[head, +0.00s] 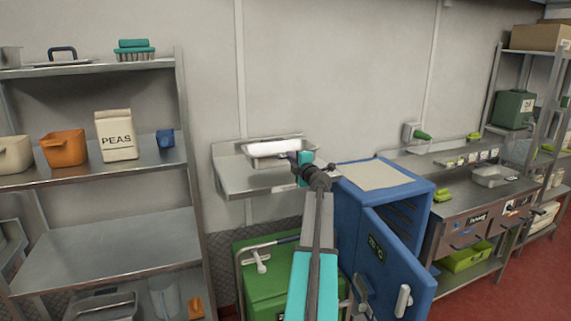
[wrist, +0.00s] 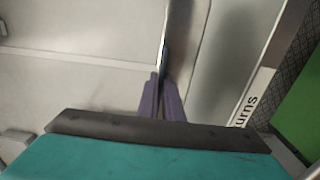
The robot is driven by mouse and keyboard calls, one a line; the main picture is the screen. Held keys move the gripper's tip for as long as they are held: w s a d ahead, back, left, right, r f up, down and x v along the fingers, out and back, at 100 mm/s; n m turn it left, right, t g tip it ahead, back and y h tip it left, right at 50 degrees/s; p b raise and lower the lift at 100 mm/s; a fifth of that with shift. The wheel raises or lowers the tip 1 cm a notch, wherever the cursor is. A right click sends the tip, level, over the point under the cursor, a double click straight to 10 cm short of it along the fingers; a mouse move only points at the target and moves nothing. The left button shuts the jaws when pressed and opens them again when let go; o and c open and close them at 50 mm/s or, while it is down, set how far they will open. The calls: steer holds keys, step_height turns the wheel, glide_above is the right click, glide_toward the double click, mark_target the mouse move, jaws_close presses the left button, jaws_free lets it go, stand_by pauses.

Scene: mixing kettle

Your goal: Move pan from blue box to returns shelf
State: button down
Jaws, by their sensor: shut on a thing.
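The pan (head: 272,153), a shallow pale metal tray, is over the small metal wall shelf (head: 240,181) in the head view. I cannot tell whether it rests on the shelf or hangs just above it. My gripper (head: 294,157) is shut on the pan's right end. In the wrist view the purple fingers (wrist: 162,98) are close together on a thin edge. A label ending in "urns" (wrist: 246,110) shows on the shelf front there. The blue box (head: 408,250) stands right of the shelf with its door open; its inside is mostly hidden.
A green bin (head: 262,282) stands below the wall shelf. A steel rack (head: 95,245) on the left holds a PEAS bag (head: 116,136) and an orange tub (head: 64,148). A steel counter (head: 465,212) is at the right.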

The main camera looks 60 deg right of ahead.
mark_target(282, 162)
steer(key=shift+w+a, duration=0.1)
steer(key=shift+w, duration=0.55)
steer(key=shift+w, duration=0.45)
steer(key=shift+w+a+f+p, duration=0.1)
steer(key=shift+w+f+p, duration=0.1)
steer(key=shift+f+p, duration=0.1)
steer(key=shift+f, duration=1.6)
steer(key=c, duration=1.9)
jaws_free()
steer(key=shift+f, duration=0.1)
